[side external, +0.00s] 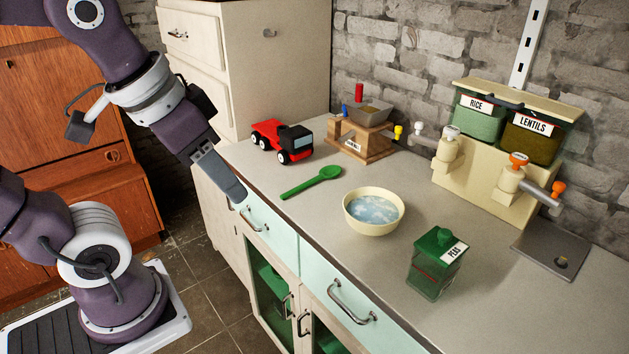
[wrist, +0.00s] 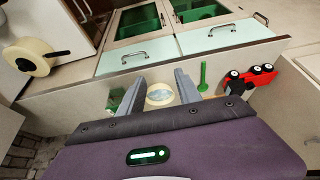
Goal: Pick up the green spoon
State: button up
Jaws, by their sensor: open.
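The green spoon (side external: 311,182) lies flat on the grey countertop, its bowl end toward the back right and its handle toward the front edge. In the wrist view the spoon (wrist: 203,76) shows just right of my right-hand finger. My gripper (side external: 236,192) hangs over the counter's front edge, left of the spoon and apart from it. In the wrist view my gripper (wrist: 158,80) is open, with two spread grey fingers and nothing held between them. In the side view the fingers overlap, so their gap is hidden.
A cream bowl (side external: 373,222) stands right of the spoon, with a green PEAS canister (side external: 436,262) beyond it. A red toy truck (side external: 282,140) and a wooden grinder stand (side external: 361,137) are behind the spoon. RICE and LENTILS dispensers (side external: 484,180) stand by the brick wall.

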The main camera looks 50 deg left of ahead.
jog(key=w+a+g, duration=0.2)
jog(key=w+a, duration=0.3)
jog(key=w, duration=0.6)
jog(key=g, duration=0.3)
send_over(296, 187)
jog(key=shift+n, duration=0.4)
jog(key=f, duration=1.1)
jog(key=shift+s+d, duration=0.15)
jog(key=shift+s, duration=0.1)
jog(key=f, duration=0.7)
jog(key=shift+w+a+f, duration=0.2)
jog(key=shift+w+f, duration=0.1)
jog(key=shift+f, duration=0.1)
grip_shut()
